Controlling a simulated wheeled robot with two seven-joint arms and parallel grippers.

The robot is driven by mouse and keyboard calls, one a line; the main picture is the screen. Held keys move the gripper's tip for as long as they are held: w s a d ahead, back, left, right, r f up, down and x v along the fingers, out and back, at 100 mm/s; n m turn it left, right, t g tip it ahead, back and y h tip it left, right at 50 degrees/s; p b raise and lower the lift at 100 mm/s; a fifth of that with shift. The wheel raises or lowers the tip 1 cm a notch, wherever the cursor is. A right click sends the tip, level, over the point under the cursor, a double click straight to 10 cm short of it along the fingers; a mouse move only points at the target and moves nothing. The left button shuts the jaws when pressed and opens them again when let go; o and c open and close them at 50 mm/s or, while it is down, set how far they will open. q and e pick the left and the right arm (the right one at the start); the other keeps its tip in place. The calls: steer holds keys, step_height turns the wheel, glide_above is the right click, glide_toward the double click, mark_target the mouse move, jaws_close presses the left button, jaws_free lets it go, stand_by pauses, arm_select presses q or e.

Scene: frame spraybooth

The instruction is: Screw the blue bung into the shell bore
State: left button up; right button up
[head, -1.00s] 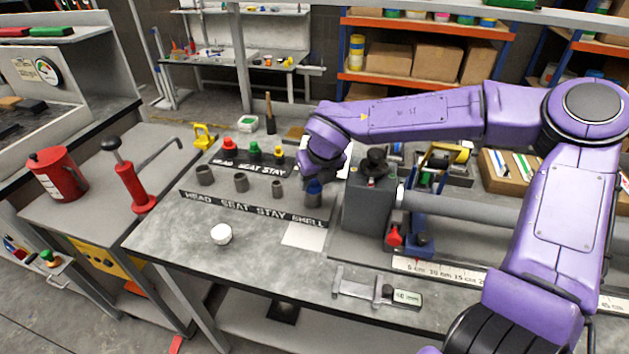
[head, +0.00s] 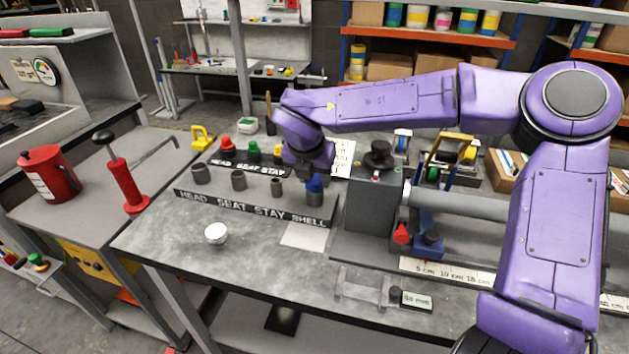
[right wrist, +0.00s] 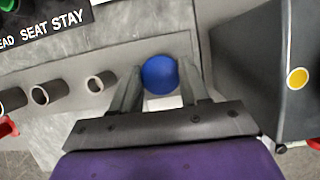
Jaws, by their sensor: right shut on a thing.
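The blue bung (head: 314,185) stands at the mouth of the grey shell bore (head: 315,199), at the right end of the labelled rack (head: 248,207). My right gripper (head: 313,177) reaches down from above and is shut on the bung. In the right wrist view the round blue top of the bung (right wrist: 159,75) sits between the two fingers (right wrist: 160,84). The bung hides the shell bore there, and I cannot tell how deep it sits. My left gripper is not in view.
Open head (head: 200,174), seat (head: 239,181) and stay (head: 277,187) bores stand left of the shell. Red (head: 228,147), green (head: 253,148) and yellow (head: 278,153) bungs stand behind. A grey block (head: 372,205) rises close on the right. A white cup (head: 215,233) stands in front.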

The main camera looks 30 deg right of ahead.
steer(key=shift+w+f+m+g+b, duration=0.15)
steer(key=shift+m+g+b, duration=0.25)
steer(key=shift+m+b, duration=0.6)
steer(key=m, duration=0.2)
steer(key=shift+a+m+g+h, duration=0.1)
steer(key=shift+m+g+h, duration=0.2)
steer(key=shift+g+h, duration=0.1)
steer(key=shift+r, duration=0.2)
steer(key=o, duration=0.7)
